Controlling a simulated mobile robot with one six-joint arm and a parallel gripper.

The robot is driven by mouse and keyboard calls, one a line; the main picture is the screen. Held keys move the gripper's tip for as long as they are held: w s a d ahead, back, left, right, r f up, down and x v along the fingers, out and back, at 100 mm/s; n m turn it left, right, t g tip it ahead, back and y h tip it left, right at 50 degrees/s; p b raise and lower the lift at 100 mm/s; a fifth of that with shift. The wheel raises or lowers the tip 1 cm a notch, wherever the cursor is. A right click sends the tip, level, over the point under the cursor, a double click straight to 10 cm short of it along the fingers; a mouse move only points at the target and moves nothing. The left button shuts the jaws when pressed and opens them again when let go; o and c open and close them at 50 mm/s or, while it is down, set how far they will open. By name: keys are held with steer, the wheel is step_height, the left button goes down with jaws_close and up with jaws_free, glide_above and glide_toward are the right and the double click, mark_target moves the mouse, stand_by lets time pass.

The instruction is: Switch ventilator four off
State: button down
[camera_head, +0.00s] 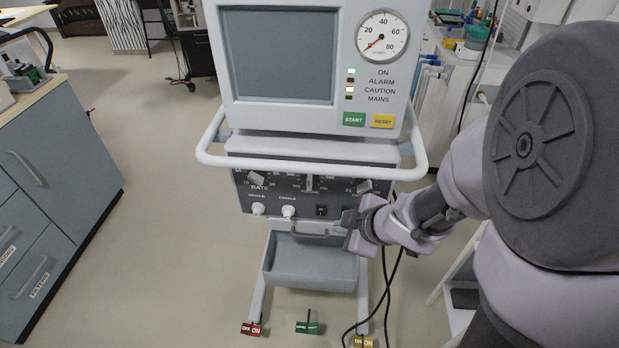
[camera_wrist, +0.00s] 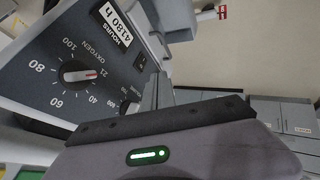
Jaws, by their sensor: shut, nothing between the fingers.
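A ventilator (camera_head: 317,137) stands upright in front of me; I see no number on it. In the wrist view the tilted panel (camera_wrist: 45,75) shows an oxygen knob (camera_wrist: 76,73), an hours label (camera_wrist: 115,22) and a small dark switch (camera_wrist: 140,62). My gripper (camera_head: 350,222) is shut and empty at the panel's lower right; its fingers (camera_wrist: 160,92) also show in the wrist view. I cannot tell whether they touch the panel.
A white handle rail (camera_head: 310,167) runs around the ventilator above the panel. A grey tray (camera_head: 310,262) sits below. Grey drawers (camera_head: 50,190) stand left, with free floor between.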

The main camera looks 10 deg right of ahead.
steer(key=b, duration=0.3)
glide_toward(319, 213)
steer(key=shift+s+x, duration=0.2)
steer(key=shift+x, duration=2.3)
steer(key=shift+f, duration=0.1)
steer(key=r+p, duration=0.1)
steer(key=p, duration=0.2)
steer(key=shift+w, duration=0.15)
steer(key=shift+w+f, duration=0.15)
steer(key=shift+f, duration=0.25)
